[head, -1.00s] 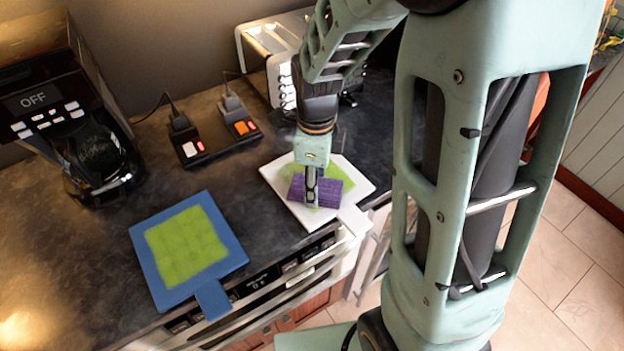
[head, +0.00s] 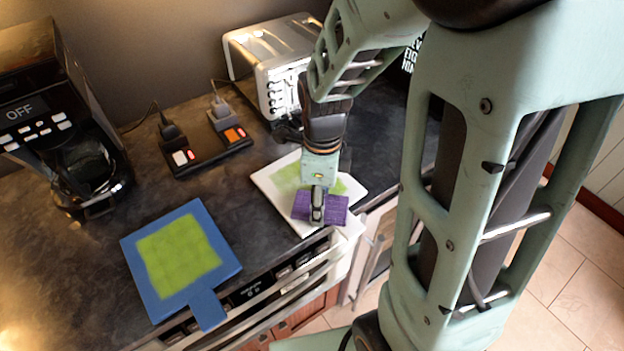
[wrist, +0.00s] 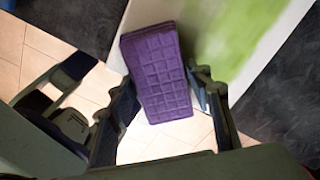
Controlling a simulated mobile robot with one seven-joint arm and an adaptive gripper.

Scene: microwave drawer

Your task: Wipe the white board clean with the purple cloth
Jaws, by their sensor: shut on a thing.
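The white board (head: 269,185) lies on the dark counter near its front edge, with its handle toward the front. A green smear (head: 288,180) covers part of its middle; it also shows in the wrist view (wrist: 228,38). My gripper (head: 317,212) is shut on the purple cloth (head: 335,208), a thick quilted block. The cloth is over the front part of the board near the handle. In the wrist view the cloth (wrist: 160,75) sits between the fingers, partly past the board's edge, with floor tiles seen below. I cannot tell whether it touches the board. My arm hides some of the smear.
A blue board (head: 225,262) with a green patch lies to the left. A coffee maker (head: 50,120) stands at the far left. A power strip (head: 205,150) with plugs and a silver toaster (head: 275,65) are behind. An oven front (head: 270,300) is below the counter edge.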

